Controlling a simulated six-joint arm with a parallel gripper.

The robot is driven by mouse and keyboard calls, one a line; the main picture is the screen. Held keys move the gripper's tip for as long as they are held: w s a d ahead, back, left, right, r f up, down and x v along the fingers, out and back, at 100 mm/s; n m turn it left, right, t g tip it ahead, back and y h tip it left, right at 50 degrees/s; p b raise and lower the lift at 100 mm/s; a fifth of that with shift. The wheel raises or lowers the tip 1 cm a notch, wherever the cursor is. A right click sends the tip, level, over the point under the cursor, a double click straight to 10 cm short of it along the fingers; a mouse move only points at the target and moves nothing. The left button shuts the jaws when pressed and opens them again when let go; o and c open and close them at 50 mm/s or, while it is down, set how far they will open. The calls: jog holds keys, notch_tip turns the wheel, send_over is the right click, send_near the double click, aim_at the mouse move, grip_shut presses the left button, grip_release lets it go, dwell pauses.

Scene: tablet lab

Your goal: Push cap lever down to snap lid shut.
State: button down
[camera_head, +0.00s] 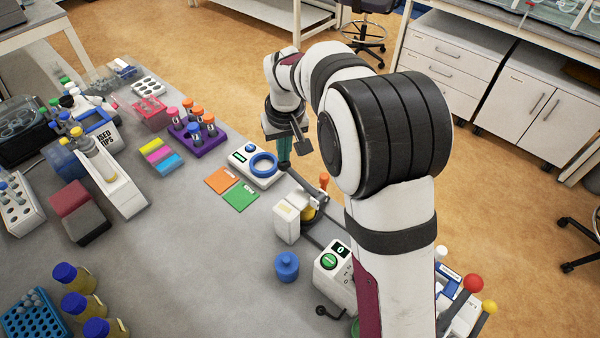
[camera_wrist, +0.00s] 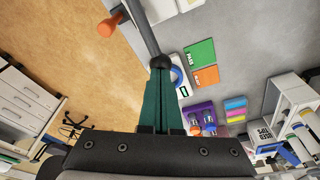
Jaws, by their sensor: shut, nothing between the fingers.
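A capping device with a cream and white body (camera_head: 287,222) stands near the bench's right edge in the head view. A long grey lever (camera_wrist: 143,27) with a black ball end (camera_wrist: 160,62) reaches out from it. An orange knob (camera_head: 324,179) rises beside the lever, and it also shows in the wrist view (camera_wrist: 106,26). My gripper (camera_head: 284,166) has teal fingers, shut and empty, pointing down. In the wrist view its fingertips (camera_wrist: 160,74) are at the lever's ball end; I cannot tell whether they touch. The lid is not clearly visible.
A white device with a blue ring (camera_head: 263,164) stands close by my gripper. Green (camera_head: 241,195) and orange (camera_head: 220,180) cards lie to its left. A blue-capped bottle (camera_head: 287,266) and a white box with a green button (camera_head: 330,262) stand nearer. The bench middle is clear.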

jog(key=shift+f, duration=0.55)
dwell(0.4)
jog(key=shift+s+d+r, duration=0.1)
jog(key=shift+r, duration=1.3)
